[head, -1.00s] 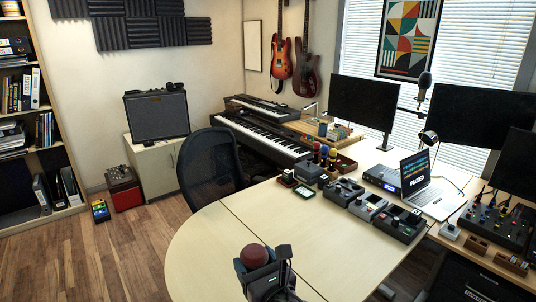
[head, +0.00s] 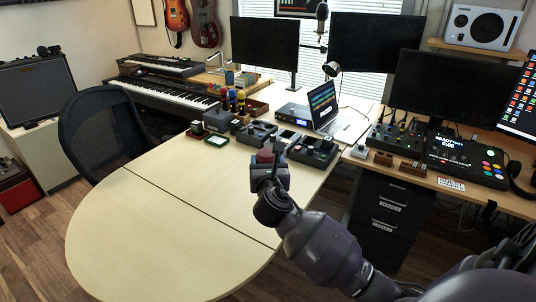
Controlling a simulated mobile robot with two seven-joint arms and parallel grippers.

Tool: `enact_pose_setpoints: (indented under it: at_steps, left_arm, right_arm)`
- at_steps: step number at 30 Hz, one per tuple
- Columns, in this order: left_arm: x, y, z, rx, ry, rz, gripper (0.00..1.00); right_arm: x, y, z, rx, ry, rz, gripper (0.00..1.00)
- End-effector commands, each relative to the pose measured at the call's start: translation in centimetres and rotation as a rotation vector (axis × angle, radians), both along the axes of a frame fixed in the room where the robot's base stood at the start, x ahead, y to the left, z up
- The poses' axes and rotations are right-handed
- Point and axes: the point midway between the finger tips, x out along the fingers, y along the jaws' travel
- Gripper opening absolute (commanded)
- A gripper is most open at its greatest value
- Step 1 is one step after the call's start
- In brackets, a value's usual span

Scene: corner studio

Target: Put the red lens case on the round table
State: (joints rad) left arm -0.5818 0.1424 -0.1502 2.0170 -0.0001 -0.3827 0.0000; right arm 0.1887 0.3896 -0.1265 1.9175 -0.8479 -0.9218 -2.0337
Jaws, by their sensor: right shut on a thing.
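The red lens case (head: 265,156) is a small dark red round thing at the tip of my right gripper (head: 268,168). The right gripper is shut on it, and its jaws and wrist hide part of it. In the picture they overlap the far part of the pale wooden table (head: 135,235), just in front of the pedals. I cannot tell how high above the surface the case is. This table has a rounded near-left end and is the only rounded tabletop in view. My left gripper is not in view.
Pedals (head: 312,152), small boxes and a laptop (head: 325,106) crowd the table's far edge. An office chair (head: 102,128) stands at its left. A desk with mixer and monitors is at right, above dark drawers (head: 385,220). The table's near-left surface is bare.

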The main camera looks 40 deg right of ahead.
Motion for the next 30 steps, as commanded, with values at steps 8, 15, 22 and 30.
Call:
enact_pose_setpoints:
  at_steps: [8, 15, 22, 30]
  left_arm:
    - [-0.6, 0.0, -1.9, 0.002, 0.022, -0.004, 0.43]
    - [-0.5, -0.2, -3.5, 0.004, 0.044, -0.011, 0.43]
    - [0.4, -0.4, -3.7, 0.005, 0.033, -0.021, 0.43]
    - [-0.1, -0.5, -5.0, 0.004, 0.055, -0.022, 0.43]
  right_arm:
    - [0.0, 0.0, -6.0, 0.000, 0.009, -0.002, 0.32]
    - [0.0, 0.0, -11.2, 0.000, 0.010, -0.002, 0.32]
    - [0.0, -0.1, -13.9, -0.001, 0.004, -0.002, 0.32]
    - [-0.1, 0.0, -16.6, -0.001, 0.008, -0.001, 0.32]
